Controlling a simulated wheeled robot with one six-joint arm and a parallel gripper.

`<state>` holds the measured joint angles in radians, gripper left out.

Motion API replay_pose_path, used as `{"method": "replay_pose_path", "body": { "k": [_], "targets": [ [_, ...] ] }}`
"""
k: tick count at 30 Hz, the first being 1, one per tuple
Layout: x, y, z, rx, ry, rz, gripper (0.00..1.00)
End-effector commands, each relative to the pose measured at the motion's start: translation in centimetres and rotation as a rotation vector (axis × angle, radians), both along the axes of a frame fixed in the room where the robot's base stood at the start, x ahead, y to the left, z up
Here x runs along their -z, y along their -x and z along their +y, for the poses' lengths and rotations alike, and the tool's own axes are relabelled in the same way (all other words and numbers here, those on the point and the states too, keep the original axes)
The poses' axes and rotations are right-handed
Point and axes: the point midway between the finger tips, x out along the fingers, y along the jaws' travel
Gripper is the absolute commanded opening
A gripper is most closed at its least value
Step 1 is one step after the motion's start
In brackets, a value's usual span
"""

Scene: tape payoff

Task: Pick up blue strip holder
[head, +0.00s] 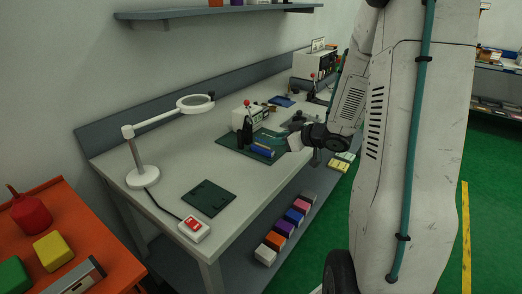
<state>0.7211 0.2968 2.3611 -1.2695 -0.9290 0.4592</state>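A small bright blue piece (262,151), which looks like the blue strip holder, lies on the dark green mat (229,142) in the middle of the workbench. My arm reaches in from the right, and my gripper (285,143) is close to the right of the blue piece, over the mat's edge. The fingers are too small and partly hidden to tell open from shut. I cannot tell whether they touch the blue piece.
A small machine with a red knob (249,117) stands just behind the mat. A magnifier lamp (143,175), a dark green plate (208,197) and a red-button box (194,229) are at the near end. Coloured boxes (285,228) line the lower shelf.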

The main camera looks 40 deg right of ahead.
Motion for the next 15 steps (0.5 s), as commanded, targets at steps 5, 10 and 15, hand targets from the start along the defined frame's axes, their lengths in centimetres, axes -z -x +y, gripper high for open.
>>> {"method": "replay_pose_path", "body": {
  "k": [5,10,15],
  "targets": [
    [0.9,0.0,0.4,-0.047,-0.06,-0.021,0.29],
    [1.6,-1.7,1.1,-0.05,-0.06,-0.023,0.29],
    [2.1,-3.0,1.5,-0.049,-0.06,-0.023,0.29]
  ]
}}
